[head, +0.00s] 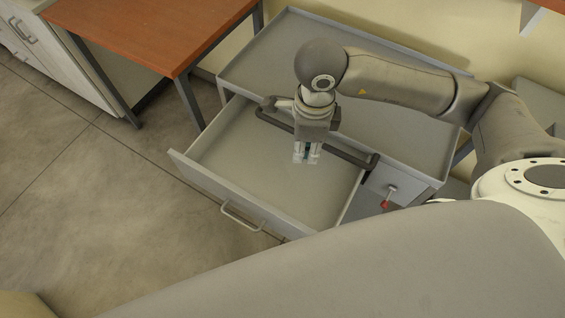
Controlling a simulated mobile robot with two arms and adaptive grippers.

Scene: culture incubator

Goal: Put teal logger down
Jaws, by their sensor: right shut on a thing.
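My right gripper (307,158) points down over the open, empty-looking drawer (245,160) of a grey cart. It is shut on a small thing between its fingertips. Only a sliver of teal, likely the teal logger (307,159), shows between the fingers; the rest is hidden by them. I cannot tell how far it is above the drawer floor. My left gripper is not in view.
The cart's grey top (385,125) is bare. A dark handle bar (350,157) crosses over the drawer's back, close to my gripper. A red-tipped lever (387,197) sticks out at the cart's right. An orange-brown table (150,30) stands at upper left. Floor at left is clear.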

